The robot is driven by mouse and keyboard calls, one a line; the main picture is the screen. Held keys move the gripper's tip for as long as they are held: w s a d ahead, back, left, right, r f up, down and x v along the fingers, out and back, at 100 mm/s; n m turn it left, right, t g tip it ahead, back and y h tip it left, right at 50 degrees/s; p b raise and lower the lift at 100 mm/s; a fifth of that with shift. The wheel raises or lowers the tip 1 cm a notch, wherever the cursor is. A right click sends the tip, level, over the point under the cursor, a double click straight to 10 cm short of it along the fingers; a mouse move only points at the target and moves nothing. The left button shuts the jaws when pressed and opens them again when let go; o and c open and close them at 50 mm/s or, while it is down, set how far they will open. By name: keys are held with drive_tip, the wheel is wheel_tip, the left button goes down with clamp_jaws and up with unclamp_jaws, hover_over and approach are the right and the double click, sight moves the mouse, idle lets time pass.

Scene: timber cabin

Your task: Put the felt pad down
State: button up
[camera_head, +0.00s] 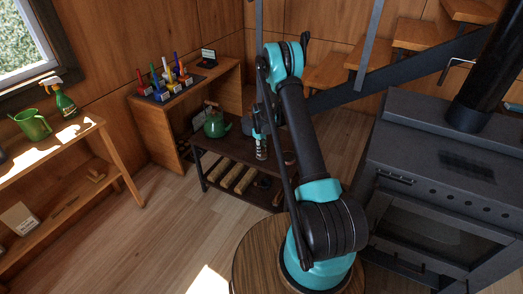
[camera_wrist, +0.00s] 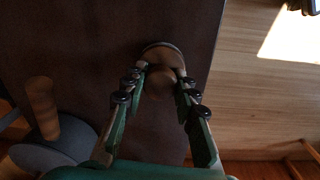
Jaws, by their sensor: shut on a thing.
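In the wrist view, my gripper (camera_wrist: 162,78) has its two fingers closed in on a small brown round thing, which I take to be the felt pad (camera_wrist: 162,53). A paler rim shows along its far edge, and the fingertips hide part of its sides. Below it is the dark brown top of a low table (camera_wrist: 95,55); I cannot tell whether the pad touches it. In the head view, my gripper (camera_head: 261,150) points down over the same dark table (camera_head: 235,148), and the pad is too small to make out there.
A green kettle (camera_head: 217,122) stands on the table left of my gripper. A grey round thing (camera_wrist: 65,145) with a wooden handle is at the lower left of the wrist view. The table's edge and wooden floor (camera_wrist: 255,95) lie right. A black stove (camera_head: 440,170) stands right.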

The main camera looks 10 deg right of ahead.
drive_tip(key=o, duration=1.1)
drive_tip(key=shift+f, duration=0.1)
wheel_tip(320, 180, up, 12)
drive_tip(key=s+d+r+m+t, duration=0.1)
drive_tip(key=s+r+m, duration=0.1)
drive_tip(key=s+r, duration=0.75)
drive_tip(key=s+d+r+m+t, duration=0.1)
drive_tip(key=s+d+r+m, duration=0.15)
drive_tip(key=s+r, duration=0.6)
drive_tip(key=s+m, duration=0.1)
drive_tip(key=s, duration=0.7)
drive_tip(key=s+f+m+t, duration=0.1)
drive_tip(key=s+m, duration=0.1)
drive_tip(key=s, duration=0.6)
drive_tip(key=s+f+m+t, duration=0.1)
drive_tip(key=s, duration=0.6)
drive_tip(key=shift+s+d+f+m, duration=0.25)
drive_tip(key=shift+s, duration=0.15)
